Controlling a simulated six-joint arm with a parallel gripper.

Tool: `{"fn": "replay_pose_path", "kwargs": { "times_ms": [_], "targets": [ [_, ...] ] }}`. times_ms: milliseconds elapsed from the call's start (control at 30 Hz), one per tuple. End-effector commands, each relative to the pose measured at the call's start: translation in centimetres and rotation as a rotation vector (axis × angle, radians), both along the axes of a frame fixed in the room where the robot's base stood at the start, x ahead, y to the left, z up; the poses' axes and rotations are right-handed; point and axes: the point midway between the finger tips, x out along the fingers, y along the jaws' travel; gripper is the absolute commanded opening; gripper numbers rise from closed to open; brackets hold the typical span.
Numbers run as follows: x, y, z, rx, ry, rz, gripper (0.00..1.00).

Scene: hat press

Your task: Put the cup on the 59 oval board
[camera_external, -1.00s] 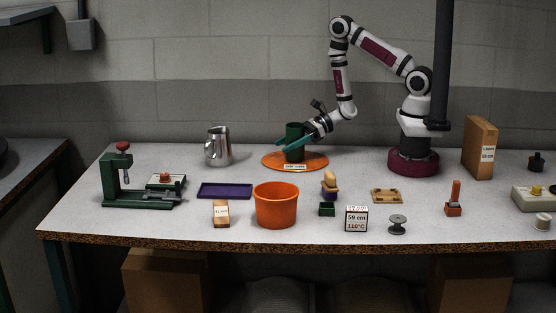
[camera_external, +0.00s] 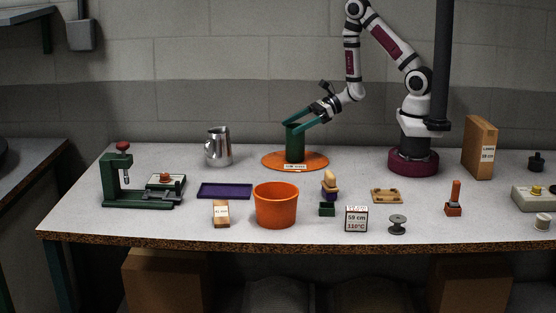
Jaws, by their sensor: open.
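A dark green cylinder (camera_external: 295,148), which looks like the cup, stands upright on a flat orange oval board (camera_external: 316,161) at the back middle of the table. The board has a small white label on its front edge, too small to read surely. My gripper (camera_external: 292,125) is open, reaching in from the right. Its teal fingers are at the height of the cylinder's rim, and one partly covers the rim. I cannot tell whether they touch it. A small sign (camera_external: 356,218) at the front reads 59 cm, 110°C.
A metal pitcher (camera_external: 218,147) stands left of the board. In front are a purple tray (camera_external: 225,191), an orange bucket (camera_external: 276,206) and small wooden and green pieces. A green press (camera_external: 118,184) is at the left. A tall brown box (camera_external: 480,148) stands at the right.

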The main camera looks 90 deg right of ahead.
Motion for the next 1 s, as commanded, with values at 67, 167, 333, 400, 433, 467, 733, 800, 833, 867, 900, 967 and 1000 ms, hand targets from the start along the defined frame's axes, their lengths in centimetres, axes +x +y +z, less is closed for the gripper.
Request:
{"fn": "replay_pose_path", "kwargs": {
  "times_ms": [67, 167, 333, 400, 433, 467, 733, 800, 833, 867, 900, 967, 1000],
  "targets": [
    [0.1, 0.0, 1.1, -0.001, -0.003, 0.000, 1.00],
    [0.0, 0.3, 2.1, -0.001, -0.006, 0.012, 1.00],
    [-3.3, 10.1, 9.6, -0.093, -0.155, 0.508, 1.00],
    [-9.8, 15.7, 12.7, -0.239, -0.225, 0.927, 1.00],
    [-13.0, 16.9, 13.1, -0.324, -0.237, 1.098, 1.00],
    [-16.0, 17.3, 13.2, -0.419, -0.242, 1.255, 1.00],
    [-25.6, 8.2, 12.0, -1.237, -0.106, 1.897, 1.00],
    [-25.7, 7.1, 12.1, -1.305, -0.085, 1.918, 1.00],
    [-25.7, 6.9, 12.2, -1.315, -0.081, 1.922, 1.00],
    [-25.7, 6.8, 12.2, -1.319, -0.078, 1.924, 1.00],
    [-25.7, 6.8, 12.1, -1.317, -0.077, 1.925, 1.00],
    [-25.7, 6.8, 12.1, -1.315, -0.078, 1.924, 1.00],
    [-25.7, 6.8, 12.1, -1.314, -0.077, 1.923, 1.00]
  ]
}}
